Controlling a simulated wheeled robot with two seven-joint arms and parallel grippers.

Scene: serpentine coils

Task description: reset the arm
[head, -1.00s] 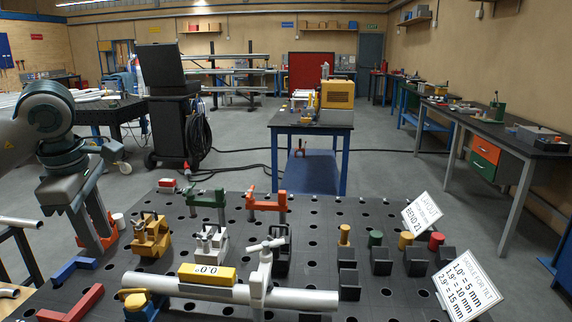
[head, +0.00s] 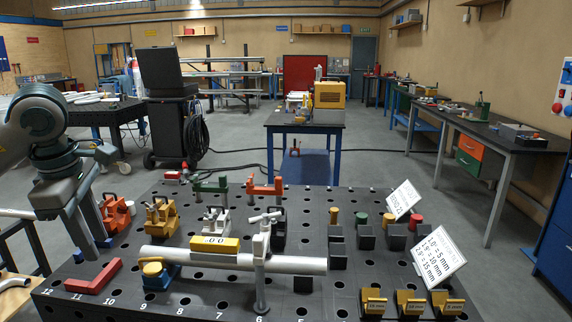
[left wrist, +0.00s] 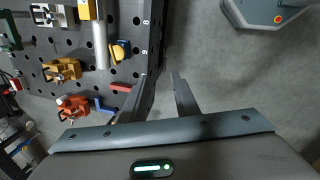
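My left gripper (head: 88,225) hangs at the left of the head view, beside the left edge of the black perforated table (head: 190,285). In the left wrist view the two fingers (left wrist: 160,78) stand apart with nothing between them, over the table's edge and the grey floor. My right gripper is in neither view.
A silver pipe (head: 300,264) carries a yellow digital gauge (head: 214,245) and a grey clamp (head: 261,262). A red angle block (head: 94,277) and a red clamp (head: 115,214) are near my left gripper. White signs (head: 438,252) stand at right.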

